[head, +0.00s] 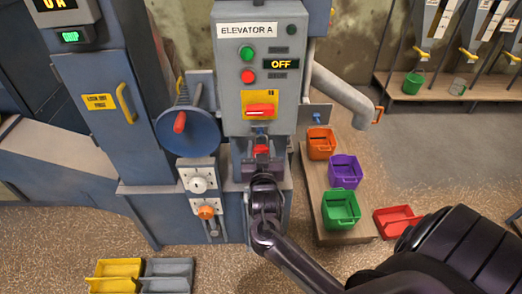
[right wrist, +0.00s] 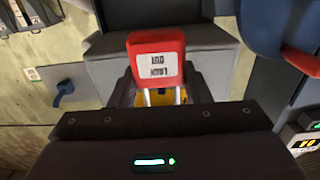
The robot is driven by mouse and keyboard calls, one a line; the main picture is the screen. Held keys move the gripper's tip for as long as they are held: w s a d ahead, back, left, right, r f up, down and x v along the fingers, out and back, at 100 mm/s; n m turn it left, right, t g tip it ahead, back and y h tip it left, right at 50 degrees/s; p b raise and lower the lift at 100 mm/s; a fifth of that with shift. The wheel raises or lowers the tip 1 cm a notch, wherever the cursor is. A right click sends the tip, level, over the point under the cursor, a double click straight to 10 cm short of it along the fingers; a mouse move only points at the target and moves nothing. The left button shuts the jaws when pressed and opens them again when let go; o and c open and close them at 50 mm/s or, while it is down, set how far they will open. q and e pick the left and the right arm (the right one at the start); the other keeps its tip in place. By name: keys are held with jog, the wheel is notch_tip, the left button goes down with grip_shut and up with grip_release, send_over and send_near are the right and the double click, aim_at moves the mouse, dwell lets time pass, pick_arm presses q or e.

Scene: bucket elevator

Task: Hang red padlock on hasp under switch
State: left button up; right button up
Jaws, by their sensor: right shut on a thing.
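The red padlock (head: 261,149) is in my right gripper (head: 262,158), just below the grey ELEVATOR A control box (head: 284,95). In the right wrist view the padlock (right wrist: 156,48) shows its white label upside down and two pale shackle legs running down behind the dark gripper edge. My right gripper is shut on it. The red switch (head: 260,108) sits on a yellow plate above the padlock. The hasp is not clear; the space between switch and padlock is small, and I cannot tell whether the shackle touches anything. My left gripper is not in view.
A blue handwheel (head: 188,132) with a red handle stands left of the box. Orange (head: 321,143), purple (head: 345,171) and green (head: 341,209) bins stand on a board at right. A red bin (head: 397,221) is on the floor.

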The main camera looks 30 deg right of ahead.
jog(key=shift+x, duration=1.4)
jog(key=shift+f+b, duration=0.8)
jog(key=o, duration=1.1)
jog(key=shift+s+a, duration=0.1)
jog(key=shift+s, duration=0.05)
jog(key=p+v, duration=0.1)
jog(key=v, duration=0.2)
jog(key=p+v, duration=0.1)
jog(key=v, duration=0.2)
jog(key=p+v, duration=0.2)
jog(key=v, duration=0.1)
jog(key=shift+s+a+f, duration=0.25)
jog(key=shift+s+f, duration=0.05)
